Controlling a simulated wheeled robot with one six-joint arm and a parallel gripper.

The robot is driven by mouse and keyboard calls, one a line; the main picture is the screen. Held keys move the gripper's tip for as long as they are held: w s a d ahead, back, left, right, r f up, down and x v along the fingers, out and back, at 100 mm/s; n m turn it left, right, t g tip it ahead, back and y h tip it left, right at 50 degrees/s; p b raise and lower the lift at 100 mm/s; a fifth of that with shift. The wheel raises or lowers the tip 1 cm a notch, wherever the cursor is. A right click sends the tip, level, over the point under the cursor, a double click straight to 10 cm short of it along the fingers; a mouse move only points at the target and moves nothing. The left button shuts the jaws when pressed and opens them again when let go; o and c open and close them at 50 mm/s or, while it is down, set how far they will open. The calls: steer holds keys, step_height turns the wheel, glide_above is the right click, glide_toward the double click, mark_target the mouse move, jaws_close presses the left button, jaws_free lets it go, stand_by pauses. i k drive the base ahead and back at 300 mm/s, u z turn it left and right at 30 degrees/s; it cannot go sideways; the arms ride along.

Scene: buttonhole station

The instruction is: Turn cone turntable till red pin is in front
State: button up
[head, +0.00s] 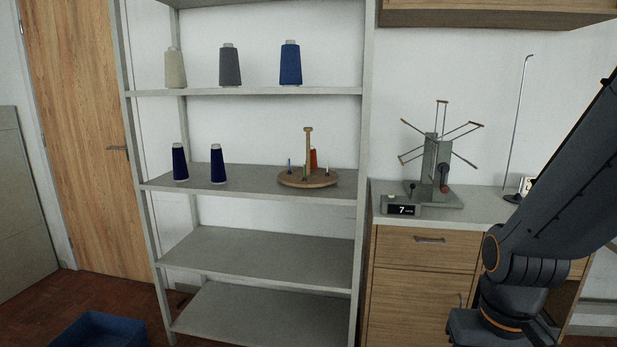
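The cone turntable (294,182), a round wooden disc with a tall centre post (308,145) topped by a short crosspiece, stands on the middle shelf near its right end. A blue pin (289,164) stands at its left, a green pin (304,173) near the front middle, and a pale pin (327,169) at the right. My arm is at the right, far from the turntable, and my gripper is out of view.
Two navy cones (217,165) share the shelf (247,190), left of the turntable. Beige, grey and blue cones stand above. A shelf upright (364,140) is close on the right. A skein winder (436,170) stands on the cabinet. A blue crate (98,330) is on the floor.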

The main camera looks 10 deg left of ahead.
mark_target(302, 176)
steer(key=u, duration=1.4)
steer(key=i, duration=0.6)
steer(key=z, duration=0.45)
